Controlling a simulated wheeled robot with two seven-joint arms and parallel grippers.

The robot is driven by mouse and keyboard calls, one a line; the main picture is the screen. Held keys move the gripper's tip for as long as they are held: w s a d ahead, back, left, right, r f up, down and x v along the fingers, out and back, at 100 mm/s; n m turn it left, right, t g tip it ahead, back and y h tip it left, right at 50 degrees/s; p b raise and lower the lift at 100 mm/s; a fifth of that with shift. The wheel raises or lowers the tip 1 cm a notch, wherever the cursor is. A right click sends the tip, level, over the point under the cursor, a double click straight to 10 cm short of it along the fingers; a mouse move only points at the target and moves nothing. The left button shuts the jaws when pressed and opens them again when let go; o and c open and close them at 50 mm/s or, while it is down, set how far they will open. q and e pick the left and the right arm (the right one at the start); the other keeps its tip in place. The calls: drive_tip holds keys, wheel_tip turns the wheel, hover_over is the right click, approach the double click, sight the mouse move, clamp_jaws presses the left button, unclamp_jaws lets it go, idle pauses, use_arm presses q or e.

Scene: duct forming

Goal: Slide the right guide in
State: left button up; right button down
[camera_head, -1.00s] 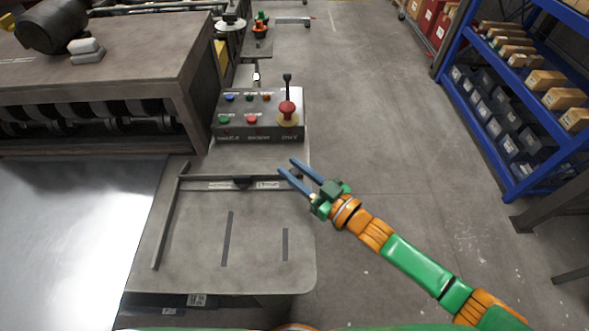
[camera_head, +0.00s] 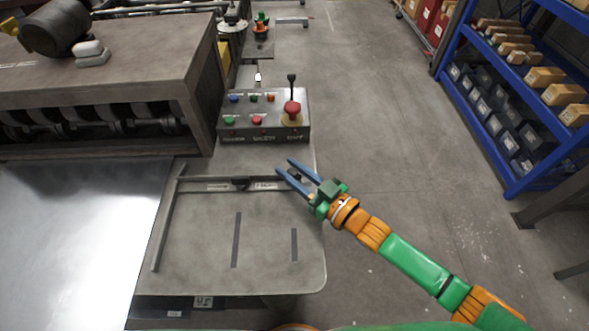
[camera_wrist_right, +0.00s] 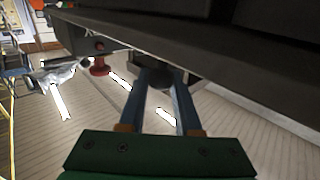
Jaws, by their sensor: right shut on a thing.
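On the grey side table (camera_head: 200,262) a bar (camera_head: 215,186) runs crosswise at the back, with a small black clamp (camera_head: 241,183) near its middle. A long straight guide (camera_head: 165,225) stands along the table's left side. My right gripper (camera_head: 283,166) is at the bar's right end, its blue fingers pointing left. It is shut on a dark knob, which shows between the fingertips in the right wrist view (camera_wrist_right: 157,77). The fingers hide this end of the bar, so I cannot tell how the knob joins the right guide. My left gripper is out of view.
A control box (camera_head: 263,117) with coloured buttons and a red-based lever stands just behind the table. The roller machine (camera_head: 110,95) and a shiny metal sheet (camera_head: 70,235) are at left. A blue shelf (camera_head: 490,150) stands far right, with open floor before it.

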drive_tip(key=shift+a+f, duration=0.1)
drive_tip(key=shift+a, duration=0.5)
drive_tip(key=c, duration=0.6)
unclamp_jaws()
drive_tip(key=shift+d, duration=0.25)
drive_tip(key=b+v, duration=0.1)
drive_tip(key=v, duration=0.6)
drive_tip(key=shift+s+d, duration=0.15)
drive_tip(key=shift+d, duration=0.05)
drive_tip(key=shift+a, duration=0.1)
